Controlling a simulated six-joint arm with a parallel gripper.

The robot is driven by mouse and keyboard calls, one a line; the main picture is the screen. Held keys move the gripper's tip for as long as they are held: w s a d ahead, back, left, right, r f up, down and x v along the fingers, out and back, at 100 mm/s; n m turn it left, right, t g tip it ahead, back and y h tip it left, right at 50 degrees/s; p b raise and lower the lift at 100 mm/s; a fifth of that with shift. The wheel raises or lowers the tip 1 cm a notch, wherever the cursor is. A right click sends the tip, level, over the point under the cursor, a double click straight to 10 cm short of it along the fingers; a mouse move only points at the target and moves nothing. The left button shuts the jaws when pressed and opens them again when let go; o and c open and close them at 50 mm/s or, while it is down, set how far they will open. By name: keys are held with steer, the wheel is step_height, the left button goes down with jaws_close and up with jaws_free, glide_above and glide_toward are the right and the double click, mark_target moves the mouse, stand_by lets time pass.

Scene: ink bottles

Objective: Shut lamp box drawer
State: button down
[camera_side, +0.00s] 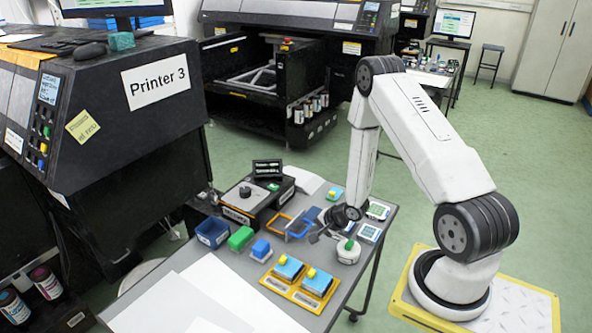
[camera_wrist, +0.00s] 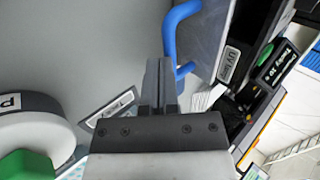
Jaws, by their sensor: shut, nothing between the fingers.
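My gripper (camera_wrist: 160,80) is shut and empty, with its dark fingers together. In the wrist view a grey box part labelled "UV lamp" (camera_wrist: 230,64) lies at the upper right. A blue handle (camera_wrist: 170,32) sticks out from it towards my fingers. The fingertips are close beside the handle; I cannot tell whether they touch. In the side view my gripper (camera_side: 318,236) is low over the grey table, right of the blue handle (camera_side: 297,228). The drawer is small there and partly hidden, so how far it stands out is unclear.
A white round pot with a green top (camera_side: 348,250) stands right of my gripper; it also shows in the wrist view (camera_wrist: 28,130).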

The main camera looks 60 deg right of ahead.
mark_target(297, 219)
steer(key=shift+w, duration=0.1)
steer(key=w, duration=1)
steer(key=shift+w, duration=0.25)
steer(key=shift+s+r, duration=0.15)
steer(key=shift+s, duration=0.65)
steer(key=s, duration=0.1)
steer(key=s+r, duration=0.1)
steer(key=s, duration=0.1)
steer(key=shift+d, duration=0.1)
steer(key=v, duration=0.9)
steer(key=shift+r, duration=0.2)
steer(key=shift+r, duration=0.1)
